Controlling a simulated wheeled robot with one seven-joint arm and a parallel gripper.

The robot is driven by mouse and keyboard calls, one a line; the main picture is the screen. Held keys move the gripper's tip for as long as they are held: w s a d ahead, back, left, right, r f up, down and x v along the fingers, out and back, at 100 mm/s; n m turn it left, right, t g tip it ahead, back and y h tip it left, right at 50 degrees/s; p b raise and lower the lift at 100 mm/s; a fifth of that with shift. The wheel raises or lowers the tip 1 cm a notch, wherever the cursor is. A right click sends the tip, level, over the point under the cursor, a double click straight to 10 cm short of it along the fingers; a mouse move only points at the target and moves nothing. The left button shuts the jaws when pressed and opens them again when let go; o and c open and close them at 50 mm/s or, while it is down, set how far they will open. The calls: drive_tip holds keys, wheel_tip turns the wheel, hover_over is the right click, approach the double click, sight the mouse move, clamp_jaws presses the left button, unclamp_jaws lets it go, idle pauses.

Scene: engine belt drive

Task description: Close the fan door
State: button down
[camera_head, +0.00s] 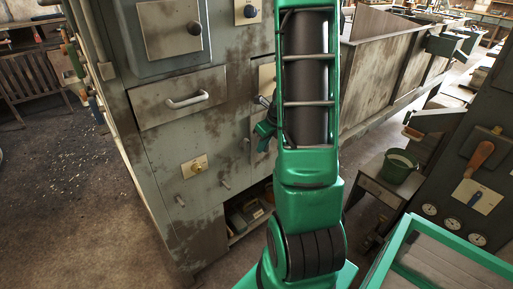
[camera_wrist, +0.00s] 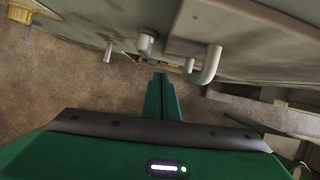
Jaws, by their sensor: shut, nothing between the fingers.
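A worn grey-green cabinet (camera_head: 180,140) stands left of centre in the head view, with several knobs, handles and panels on its front. No panel is clearly marked as the fan door, so I cannot tell which one it is. My gripper (camera_head: 265,130) shows partly at the left edge of my green arm, close to the cabinet front, the rest hidden behind the arm. In the wrist view my gripper's green fingers (camera_wrist: 161,98) are together and empty. A bent grey handle (camera_wrist: 209,66) on a panel is just right of the fingertips; I see no clear contact.
A drawer (camera_head: 178,98) with a pale handle is shut on the cabinet. An open lower shelf (camera_head: 245,220) holds small items. A bucket (camera_head: 398,167) on a stand and a gauge panel (camera_head: 470,200) are at the right.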

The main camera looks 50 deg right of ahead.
drive_tip(key=v, duration=0.8)
drive_tip(key=shift+s, duration=0.2)
drive_tip(key=shift+a, duration=0.1)
drive_tip(key=s+a+r+n+g, duration=0.2)
drive_tip(key=s+a+r+n, duration=0.2)
drive_tip(key=s+a+n, duration=0.5)
drive_tip(key=s+a+r+n+g, duration=0.2)
drive_tip(key=s+a+n, duration=0.7)
drive_tip(key=n, duration=1.2)
drive_tip(key=shift+r, duration=0.9)
